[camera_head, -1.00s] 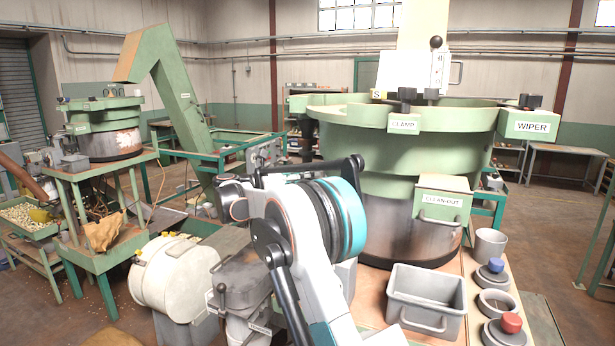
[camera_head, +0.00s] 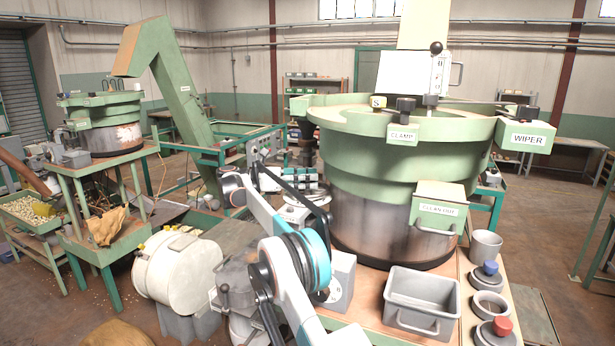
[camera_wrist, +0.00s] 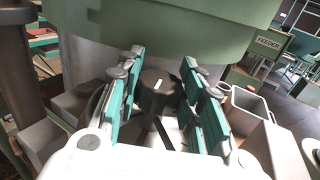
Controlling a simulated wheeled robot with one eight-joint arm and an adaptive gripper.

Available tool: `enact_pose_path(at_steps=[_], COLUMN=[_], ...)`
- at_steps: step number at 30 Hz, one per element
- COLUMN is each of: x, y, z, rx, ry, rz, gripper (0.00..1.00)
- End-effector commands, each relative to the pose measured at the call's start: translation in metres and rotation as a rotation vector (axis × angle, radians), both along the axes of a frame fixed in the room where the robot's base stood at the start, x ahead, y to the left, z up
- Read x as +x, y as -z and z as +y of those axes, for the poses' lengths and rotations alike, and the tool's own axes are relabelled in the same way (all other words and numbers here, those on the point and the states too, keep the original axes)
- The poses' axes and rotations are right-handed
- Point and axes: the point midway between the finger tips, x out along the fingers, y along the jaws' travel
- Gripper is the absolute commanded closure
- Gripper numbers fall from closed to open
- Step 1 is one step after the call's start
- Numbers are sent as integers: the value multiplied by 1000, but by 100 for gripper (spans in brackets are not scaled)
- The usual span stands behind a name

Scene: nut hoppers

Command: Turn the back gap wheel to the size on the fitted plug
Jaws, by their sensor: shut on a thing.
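A black round wheel (camera_wrist: 157,86) with a short white mark on top shows in the wrist view, below the green bowl rim (camera_wrist: 150,30). The teal-padded fingers of my gripper (camera_wrist: 160,90) stand on both sides of it and are shut on it. In the head view my gripper (camera_head: 301,178) is left of the big green bowl (camera_head: 385,160), and the wheel cannot be made out there.
A grey bin (camera_head: 424,300), a grey cup (camera_head: 486,245) and discs with blue (camera_head: 490,268) and red (camera_head: 502,326) knobs stand on the bench at right. A grey box with a dial (camera_head: 340,285) is beside my arm. A cream drum (camera_head: 178,272) is at left.

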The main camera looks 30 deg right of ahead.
Motion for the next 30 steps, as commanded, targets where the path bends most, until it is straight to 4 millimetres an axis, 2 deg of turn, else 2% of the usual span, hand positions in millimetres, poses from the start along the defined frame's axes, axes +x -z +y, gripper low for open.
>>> enact_pose_path(at_steps=[17, 18, 20, 21, 30], x=[0, 0, 0, 0, 0], y=[-1, -1, -1, -1, 0], z=[-2, -2, -2, -2, -1], rx=[-1, -1, -1, -1, -1], ry=[15, 15, 15, 15, 15], rz=[0, 0, 0, 0, 0], gripper=[90, 61, 48, 45, 45])
